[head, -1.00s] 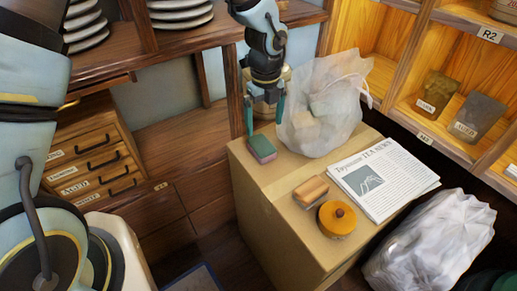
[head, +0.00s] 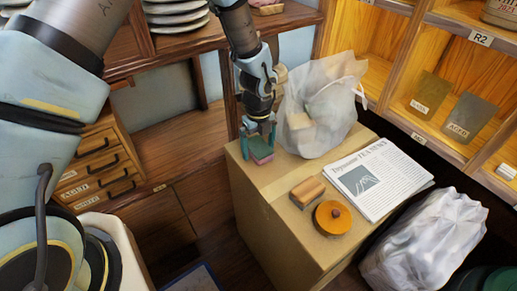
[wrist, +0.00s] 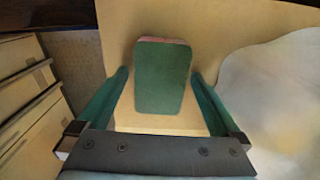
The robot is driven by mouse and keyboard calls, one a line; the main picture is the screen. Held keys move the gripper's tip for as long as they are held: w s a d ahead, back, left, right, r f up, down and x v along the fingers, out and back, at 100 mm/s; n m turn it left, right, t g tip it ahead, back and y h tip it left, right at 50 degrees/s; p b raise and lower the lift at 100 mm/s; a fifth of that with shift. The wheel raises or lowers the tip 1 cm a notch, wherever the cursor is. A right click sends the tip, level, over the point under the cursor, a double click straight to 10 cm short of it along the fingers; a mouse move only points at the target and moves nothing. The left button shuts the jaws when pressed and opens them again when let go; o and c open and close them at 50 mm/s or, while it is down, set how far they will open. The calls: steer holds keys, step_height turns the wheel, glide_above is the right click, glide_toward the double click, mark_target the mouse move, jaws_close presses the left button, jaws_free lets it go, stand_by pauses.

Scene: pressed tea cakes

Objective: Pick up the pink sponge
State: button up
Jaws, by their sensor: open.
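The pink sponge (head: 262,158) lies at the back left corner of the cardboard box top, with a green face upward. In the wrist view, its green top (wrist: 163,78) fills the space ahead of and between the fingers, with a thin pink edge at the far end. My gripper (head: 258,142) is open just above the sponge, with its teal fingers at either side of it. In the wrist view, the gripper (wrist: 162,85) shows a finger on each side and a gap to the sponge on both sides.
The cardboard box (head: 290,233) also holds a plastic bag (head: 318,105) close to the gripper's right, a wooden brush (head: 307,192), a round orange object (head: 332,217) and a newspaper (head: 380,182). Shelves (head: 437,85) stand to the right. A white bag (head: 422,240) lies at the lower right.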

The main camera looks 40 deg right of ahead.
mark_target(259, 146)
steer(key=shift+c, duration=0.4)
steer(key=c, duration=1.2)
steer(key=shift+r, duration=0.1)
step_height(259, 146, up, 10)
steer(key=shift+f+b, duration=0.1)
steer(key=shift+b, duration=0.45)
